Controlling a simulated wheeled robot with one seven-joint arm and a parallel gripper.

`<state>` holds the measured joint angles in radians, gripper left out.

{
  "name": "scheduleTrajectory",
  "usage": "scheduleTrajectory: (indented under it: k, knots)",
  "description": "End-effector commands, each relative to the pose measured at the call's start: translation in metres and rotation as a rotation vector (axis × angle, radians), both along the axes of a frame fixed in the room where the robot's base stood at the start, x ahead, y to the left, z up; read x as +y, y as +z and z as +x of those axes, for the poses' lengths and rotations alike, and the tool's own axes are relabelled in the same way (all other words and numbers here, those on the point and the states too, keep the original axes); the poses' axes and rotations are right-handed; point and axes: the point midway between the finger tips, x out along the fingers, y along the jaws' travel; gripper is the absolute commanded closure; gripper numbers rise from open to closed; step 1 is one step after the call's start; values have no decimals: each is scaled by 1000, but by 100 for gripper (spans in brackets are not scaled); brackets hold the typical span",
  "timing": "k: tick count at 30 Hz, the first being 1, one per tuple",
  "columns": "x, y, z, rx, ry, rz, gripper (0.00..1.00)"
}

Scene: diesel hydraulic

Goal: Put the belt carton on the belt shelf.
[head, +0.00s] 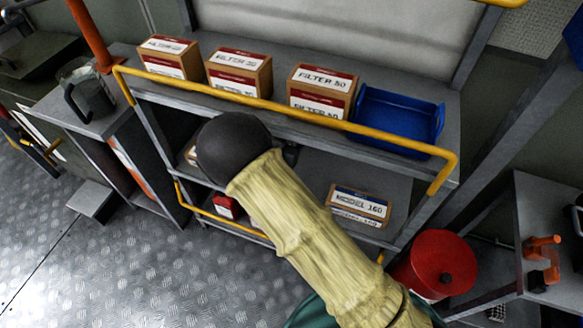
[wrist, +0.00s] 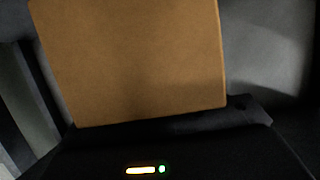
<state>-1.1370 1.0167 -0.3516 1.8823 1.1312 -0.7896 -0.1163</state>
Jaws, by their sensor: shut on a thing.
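A plain brown carton (wrist: 135,60) fills the upper middle of the wrist view, against my dark gripper (wrist: 165,125). My gripper is shut on it. No label shows on the face I see, so I cannot read whether it is the belt carton. In the head view my black wrist (head: 235,148) is in front of the rack's lower shelf, and it hides the fingers and most or all of the held carton. A carton marked MODEL 160 (head: 358,205) sits on the rack's lower shelf (head: 315,172), right of my arm. No shelf label naming belts is readable.
Several FILTER cartons, one marked FILTER 50 (head: 322,92), and a blue bin (head: 398,118) stand on the top shelf behind a yellow rail (head: 285,106). A red object (head: 226,206) is low by my wrist. A red drum (head: 438,265) stands at the right.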

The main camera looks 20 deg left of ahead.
Motion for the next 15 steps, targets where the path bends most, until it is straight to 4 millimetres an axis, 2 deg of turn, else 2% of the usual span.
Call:
scheduleTrajectory:
  k: [8, 11, 15]
  knots:
    - [-1, 1, 1, -2, -2, 0, 68]
    - [-1, -8, 1, -2, -2, -2, 68]
    - [-2, -33, 1, -1, -2, -4, 68]
